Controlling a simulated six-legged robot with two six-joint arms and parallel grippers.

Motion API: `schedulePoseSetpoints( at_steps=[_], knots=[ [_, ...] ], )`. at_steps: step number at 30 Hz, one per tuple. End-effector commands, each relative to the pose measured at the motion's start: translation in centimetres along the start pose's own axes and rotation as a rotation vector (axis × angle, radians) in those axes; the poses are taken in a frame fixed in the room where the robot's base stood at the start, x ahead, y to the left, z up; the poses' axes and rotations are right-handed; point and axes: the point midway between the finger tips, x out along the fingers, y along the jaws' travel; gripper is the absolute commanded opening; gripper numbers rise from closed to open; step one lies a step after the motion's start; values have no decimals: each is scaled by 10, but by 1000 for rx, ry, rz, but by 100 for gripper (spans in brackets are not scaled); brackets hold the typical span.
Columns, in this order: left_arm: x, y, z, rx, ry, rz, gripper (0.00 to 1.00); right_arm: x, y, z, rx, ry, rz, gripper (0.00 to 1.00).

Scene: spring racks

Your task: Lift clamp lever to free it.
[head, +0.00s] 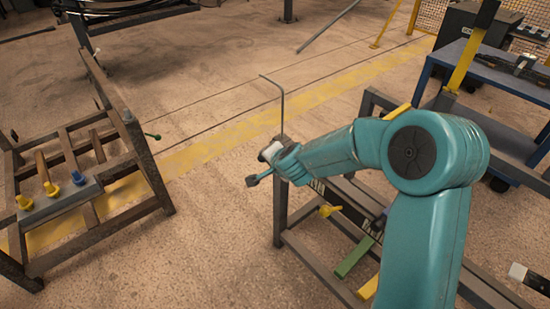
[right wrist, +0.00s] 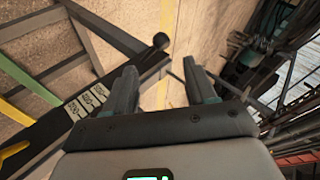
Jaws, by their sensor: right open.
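A dark lever with a round black knob (right wrist: 160,41) shows in the right wrist view, beyond and above my fingertips. In the head view a dark knob (head: 252,180) shows beside my right gripper (head: 270,164), at the near end of the right rack. I cannot tell whether this lever is the clamp lever. My right gripper (right wrist: 166,85) is open, with nothing between its fingers in the wrist view. The fingers appear apart from the knob. A yellow handle (head: 328,210) sits on the right rack, partly behind my arm. My left gripper is out of view.
The right rack (head: 280,215) stands under my right arm, with a bent grey rod (head: 282,105) rising near its end. A left rack (head: 150,160) carries yellow and blue handles. A blue table (head: 500,82) stands at the back right. Floor between the racks is clear.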

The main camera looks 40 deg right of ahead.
Motion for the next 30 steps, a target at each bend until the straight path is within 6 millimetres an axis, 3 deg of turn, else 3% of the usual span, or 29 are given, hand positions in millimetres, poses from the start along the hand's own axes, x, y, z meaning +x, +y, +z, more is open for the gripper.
schedulePoseSetpoints(
  at_steps=[3, 6, 16, 17, 21, 22, 30],
  knots=[
    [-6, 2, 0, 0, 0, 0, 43, -22, -2, -1, 1, 0, -1, 56],
    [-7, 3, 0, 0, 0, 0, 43, -31, -1, -1, 1, 0, 0, 56],
    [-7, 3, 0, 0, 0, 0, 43, -35, 0, 0, 0, 1, 0, 56],
    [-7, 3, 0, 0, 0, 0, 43, -35, 0, 0, 0, 1, 0, 53],
    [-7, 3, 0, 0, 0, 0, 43, -35, 0, 4, -36, -18, 1, 7],
    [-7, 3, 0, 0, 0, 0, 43, -35, 0, 8, -52, -38, 1, 0],
    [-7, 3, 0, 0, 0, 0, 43, -42, -10, 54, -216, -301, -40, 0]
  ],
)
